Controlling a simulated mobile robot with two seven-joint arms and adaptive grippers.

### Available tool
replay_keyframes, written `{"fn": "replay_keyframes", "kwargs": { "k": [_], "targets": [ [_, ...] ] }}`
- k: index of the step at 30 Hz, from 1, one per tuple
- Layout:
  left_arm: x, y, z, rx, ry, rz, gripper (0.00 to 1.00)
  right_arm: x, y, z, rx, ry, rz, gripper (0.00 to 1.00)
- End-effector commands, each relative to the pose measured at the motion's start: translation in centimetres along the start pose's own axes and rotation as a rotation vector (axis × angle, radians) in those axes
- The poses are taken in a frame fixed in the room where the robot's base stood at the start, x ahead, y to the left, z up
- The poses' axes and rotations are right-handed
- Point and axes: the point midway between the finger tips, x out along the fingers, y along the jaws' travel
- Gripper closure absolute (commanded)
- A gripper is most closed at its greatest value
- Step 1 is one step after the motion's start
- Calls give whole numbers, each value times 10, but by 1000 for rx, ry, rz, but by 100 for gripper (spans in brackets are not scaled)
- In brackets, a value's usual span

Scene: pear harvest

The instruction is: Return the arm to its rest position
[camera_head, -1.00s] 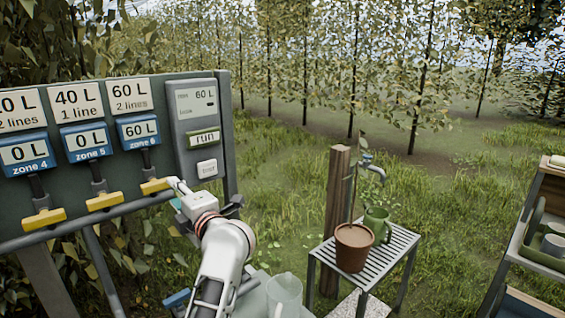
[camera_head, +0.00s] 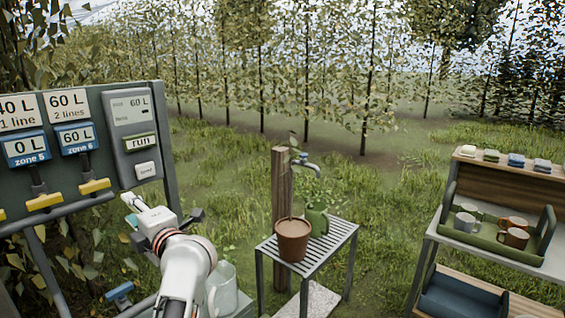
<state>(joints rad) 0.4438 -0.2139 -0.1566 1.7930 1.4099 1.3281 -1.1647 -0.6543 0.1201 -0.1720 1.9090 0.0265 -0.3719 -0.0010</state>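My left arm comes in from the bottom left, and its gripper (camera_head: 133,207) is in front of the valve panel, below the control box. It appears apart from the yellow zone 6 handle (camera_head: 95,187), to its right. The gripper is seen from behind, so I cannot tell whether its fingers are open or shut; no held object shows. The zone 6 display (camera_head: 76,138) reads 60 L and the zone 5 display (camera_head: 26,148) reads 0 L. My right gripper is not in view.
A clear pitcher (camera_head: 222,290) stands beside my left arm. A slatted table (camera_head: 340,238) holds a terracotta pot (camera_head: 292,240) and a green watering can (camera_head: 318,220). A shelf (camera_head: 460,243) with a mug tray stands right. Grass lies between.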

Motion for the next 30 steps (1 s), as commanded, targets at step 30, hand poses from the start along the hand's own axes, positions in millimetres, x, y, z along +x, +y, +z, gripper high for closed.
{"fn": "replay_keyframes", "kwargs": {
  "k": [30],
  "targets": [
    [-258, -368, -43, 1460, -1032, 641, 67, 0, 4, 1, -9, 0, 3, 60]
  ]
}}
